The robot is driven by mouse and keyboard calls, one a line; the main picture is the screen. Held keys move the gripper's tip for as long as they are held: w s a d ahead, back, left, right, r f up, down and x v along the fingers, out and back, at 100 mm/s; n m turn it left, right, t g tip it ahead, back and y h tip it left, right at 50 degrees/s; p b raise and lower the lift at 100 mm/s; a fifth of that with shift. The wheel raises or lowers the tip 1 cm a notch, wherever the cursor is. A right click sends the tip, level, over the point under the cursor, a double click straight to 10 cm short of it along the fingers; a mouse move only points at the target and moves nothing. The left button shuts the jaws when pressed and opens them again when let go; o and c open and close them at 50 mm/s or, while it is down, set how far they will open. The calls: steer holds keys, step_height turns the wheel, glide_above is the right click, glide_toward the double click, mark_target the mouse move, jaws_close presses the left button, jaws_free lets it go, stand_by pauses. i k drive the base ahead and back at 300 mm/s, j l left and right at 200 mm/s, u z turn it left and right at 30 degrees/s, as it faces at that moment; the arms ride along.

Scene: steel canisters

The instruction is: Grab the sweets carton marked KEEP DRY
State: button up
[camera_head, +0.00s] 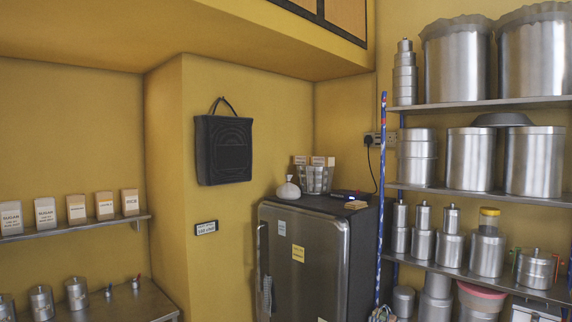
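Several small cartons stand in a row on the wall shelf at the left: a white one (11,218) at the edge, a white one (45,213), a tan one (76,209), a tan one with an orange-brown band (104,206) and a brown one (130,202). They carry printed words, but the small lines are too fine to read, so I cannot tell which is marked KEEP DRY. More cartons (322,162) show at the top of a basket on the fridge; their print is unreadable. My gripper is not in view.
The shelf (80,229) runs above a counter (120,303) with several steel canisters. A grey fridge (300,260) stands at the centre, with a white sack (288,189) on top. A rack of steel canisters (480,190) fills the right. A black bag (223,150) hangs on the wall.

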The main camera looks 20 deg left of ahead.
mark_target(298, 160)
steer(key=i+j, duration=0.15)
steer(key=j, duration=0.3)
steer(key=i+j+u, duration=0.1)
steer(key=j, duration=0.35)
steer(key=i+j, duration=0.3)
steer(key=i+j+u, duration=0.15)
steer(key=j, duration=0.4)
steer(key=i+j, duration=0.25)
steer(key=j, duration=0.15)
steer(key=i+j+u, duration=0.1)
steer(key=j, duration=0.3)
steer(key=i, duration=0.1)
